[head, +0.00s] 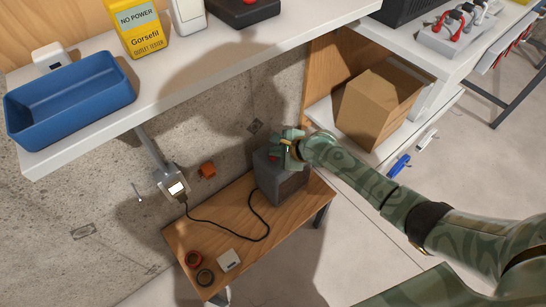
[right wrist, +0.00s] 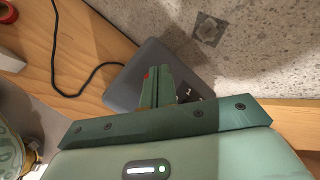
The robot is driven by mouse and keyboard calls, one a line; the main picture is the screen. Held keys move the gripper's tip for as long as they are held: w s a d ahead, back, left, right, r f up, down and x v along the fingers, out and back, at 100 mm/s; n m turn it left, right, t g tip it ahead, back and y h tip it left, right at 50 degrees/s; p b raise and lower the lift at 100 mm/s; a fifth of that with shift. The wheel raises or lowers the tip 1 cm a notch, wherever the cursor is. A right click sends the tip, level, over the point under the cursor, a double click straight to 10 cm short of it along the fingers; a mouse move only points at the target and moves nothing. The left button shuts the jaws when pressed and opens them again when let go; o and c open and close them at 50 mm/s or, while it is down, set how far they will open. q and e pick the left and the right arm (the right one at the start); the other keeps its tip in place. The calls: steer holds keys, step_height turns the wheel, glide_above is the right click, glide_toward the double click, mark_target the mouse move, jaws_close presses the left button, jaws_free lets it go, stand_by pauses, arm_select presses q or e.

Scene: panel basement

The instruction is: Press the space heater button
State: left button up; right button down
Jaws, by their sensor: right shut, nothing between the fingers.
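The space heater (head: 272,184) is a dark grey box on the right end of the low wooden table. A black cord runs from it to the wall outlet. My right gripper (head: 284,146) is over the heater's top, with its fingers closed and empty. In the right wrist view the heater's grey top (right wrist: 132,83) lies under the shut fingers (right wrist: 156,80). A small red spot (right wrist: 146,75), perhaps the button, shows beside the fingertips and is partly hidden by them. I cannot tell whether the fingers touch it. My left gripper is not in view.
The low table (head: 200,228) also holds tape rolls (head: 205,277) and a small white box (head: 229,260). A white shelf (head: 180,70) with a blue bin (head: 70,100) overhangs at the left. A cardboard box (head: 372,108) stands on a lower shelf right of my gripper.

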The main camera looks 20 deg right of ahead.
mark_target(276, 160)
steer(key=shift+f, duration=0.1)
steer(key=shift+f, duration=0.3)
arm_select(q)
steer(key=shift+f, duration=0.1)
arm_select(e)
steer(key=shift+f, duration=0.35)
stand_by(0.7)
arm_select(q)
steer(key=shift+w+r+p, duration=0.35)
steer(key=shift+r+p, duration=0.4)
arm_select(e)
steer(key=shift+r, duration=0.8)
arm_select(q)
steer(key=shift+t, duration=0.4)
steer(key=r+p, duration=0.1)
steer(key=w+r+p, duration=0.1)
steer(key=p, duration=0.1)
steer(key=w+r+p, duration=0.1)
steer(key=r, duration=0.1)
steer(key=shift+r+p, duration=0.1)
steer(key=shift+p, duration=0.25)
arm_select(e)
step_height(276, 160, up, 5)
steer(key=shift+r, duration=0.1)
